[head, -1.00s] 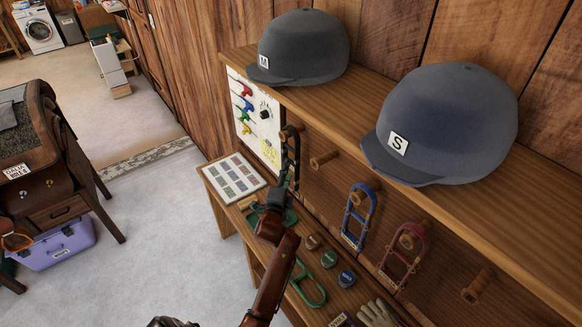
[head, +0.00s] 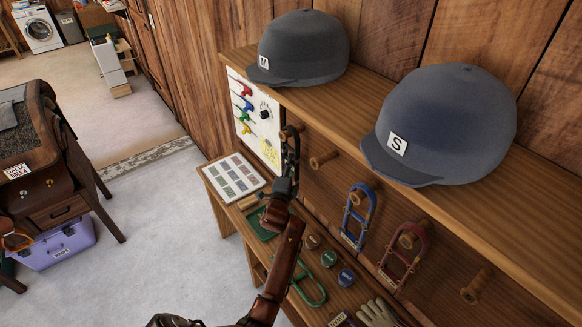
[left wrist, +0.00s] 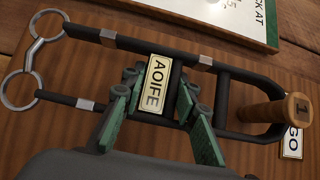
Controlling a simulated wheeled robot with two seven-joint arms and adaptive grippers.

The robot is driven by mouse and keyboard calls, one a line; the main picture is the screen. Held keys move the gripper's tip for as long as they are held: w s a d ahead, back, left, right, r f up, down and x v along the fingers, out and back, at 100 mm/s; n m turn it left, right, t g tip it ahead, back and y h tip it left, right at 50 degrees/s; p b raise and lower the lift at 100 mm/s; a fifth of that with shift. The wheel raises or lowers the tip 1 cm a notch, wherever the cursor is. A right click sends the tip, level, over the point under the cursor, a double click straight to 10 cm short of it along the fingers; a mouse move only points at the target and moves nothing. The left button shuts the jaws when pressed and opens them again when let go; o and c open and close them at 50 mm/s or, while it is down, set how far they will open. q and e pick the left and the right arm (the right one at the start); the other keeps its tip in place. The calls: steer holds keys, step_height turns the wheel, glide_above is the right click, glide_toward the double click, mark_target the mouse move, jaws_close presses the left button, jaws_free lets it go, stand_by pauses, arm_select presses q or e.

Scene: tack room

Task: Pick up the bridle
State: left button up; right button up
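The black bridle (head: 291,155) hangs from a wooden peg on the plank wall. In the left wrist view, the bridle (left wrist: 85,103) has two long dark straps, metal rings at one end and a cross-piece with an "AOIFE" tag. Its other end loops around the peg (left wrist: 276,113) marked 1. My left gripper (head: 284,187) is at the bridle's lower part. In the left wrist view, the green-padded fingers of this gripper (left wrist: 160,90) sit close against both sides of the tagged cross-piece and appear shut on it. My right gripper is out of view.
Blue (head: 358,215) and red (head: 404,256) bridles hang to the right. Two helmets, marked M (head: 304,48) and S (head: 440,125), stand on the shelf (head: 545,225) above. The lower bench holds a card sheet (head: 234,178), small tins, a green loop and gloves (head: 378,313).

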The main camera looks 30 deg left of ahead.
arm_select(q)
jaws_close()
steer(key=shift+r, duration=0.1)
stand_by(0.3)
steer(key=shift+r, duration=0.1)
